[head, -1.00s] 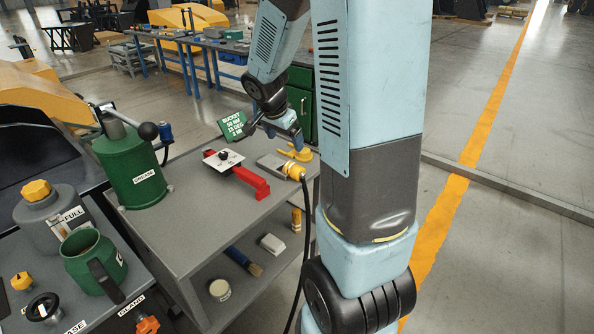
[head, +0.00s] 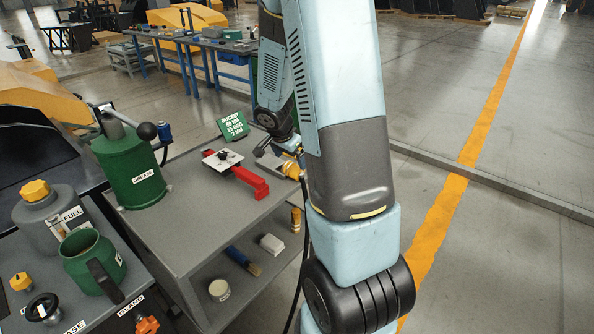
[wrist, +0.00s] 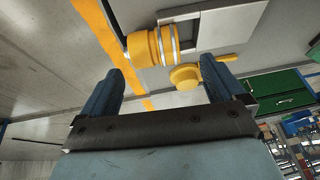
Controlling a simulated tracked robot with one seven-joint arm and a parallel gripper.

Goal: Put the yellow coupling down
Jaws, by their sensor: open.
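The yellow coupling (head: 291,170) is at the cart top's right edge, at the end of a black hose. In the wrist view the coupling (wrist: 150,47), with pale bands, lies against a grey block, beyond the fingertips. A smaller yellow cap-like piece with a tab (wrist: 185,77) is near the right finger. My gripper (wrist: 162,82) is open, its two blue fingers apart with nothing clamped between them. In the head view my wrist is just behind the coupling, and my arm hides much of the gripper.
A red-handled tool with a white plate (head: 250,182) lies on the grey cart (head: 185,225). A green sign (head: 233,126) stands at its back, and a green canister (head: 130,172) at its left. The black hose (head: 303,235) hangs beside the cart. Open floor lies to the right.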

